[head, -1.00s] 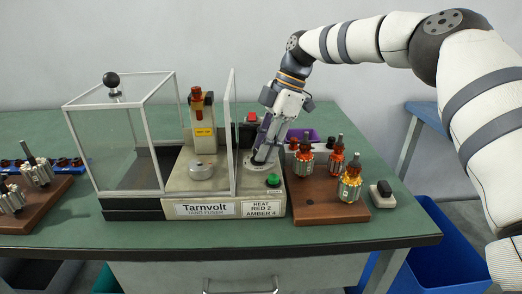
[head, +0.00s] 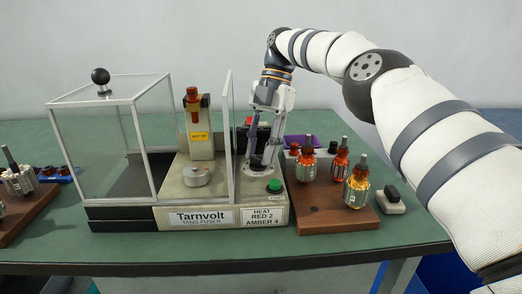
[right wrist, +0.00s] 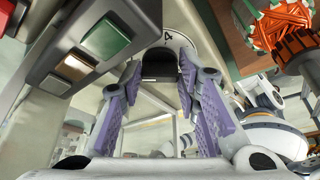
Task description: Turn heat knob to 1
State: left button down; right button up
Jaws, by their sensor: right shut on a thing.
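The heat knob, a dark block, shows in the right wrist view (right wrist: 160,66) on a pale round dial (right wrist: 185,38) with a "4" beside it. My right gripper (head: 258,163) reaches down to the dial on the right side of the Tarnvolt tang fuser (head: 165,215). In the right wrist view its two purple-padded fingers (right wrist: 160,78) are closed on the knob's sides. The gripper covers most of the knob in the head view. The other dial numbers and the knob's pointer cannot be read. The label (head: 264,217) says HEAT, RED 2, AMBER 4. My left gripper is out of view.
A green button (head: 274,186) sits just in front of the dial. The clear guard (head: 110,150) stands left of the fuser post. A wooden board (head: 325,215) with red and amber armatures (head: 357,186) stands close on the right. A small switch box (head: 391,200) lies beyond it.

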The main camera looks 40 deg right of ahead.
jog(key=shift+f, duration=0.15)
jog(key=o, duration=1.2)
jog(key=shift+c, duration=0.2)
